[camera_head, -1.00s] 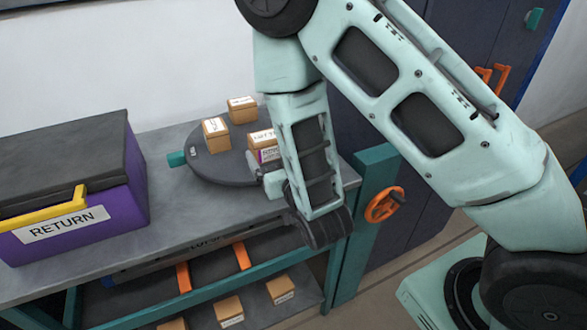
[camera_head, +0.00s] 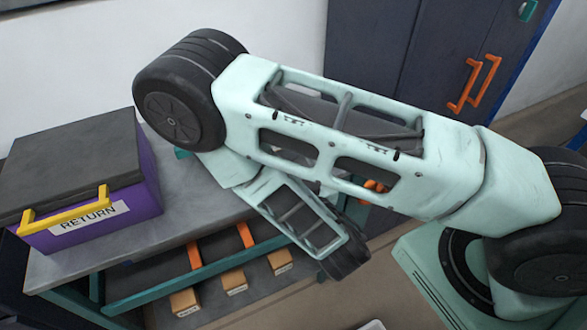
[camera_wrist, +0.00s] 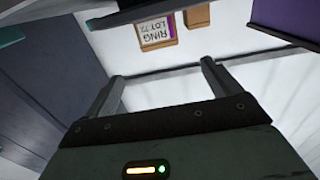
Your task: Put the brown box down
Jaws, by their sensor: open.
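In the wrist view, a brown box (camera_wrist: 157,35) with a white label and a purple strip stands at the edge of a dark round plate (camera_wrist: 135,10). A second brown box (camera_wrist: 197,17) is beside it. My gripper (camera_wrist: 162,70) is open, its two fingers apart with nothing between them. The purple-striped box lies beyond the fingertips, apart from them. In the head view my arm hides the round plate, the boxes on it and my gripper.
A purple RETURN bin (camera_head: 150,178) with a dark lid and yellow handle stands on the grey table (camera_head: 185,215). Several brown boxes, one at the left (camera_head: 185,302), lie on the lower shelf. A dark cabinet (camera_head: 375,50) with orange handles stands behind.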

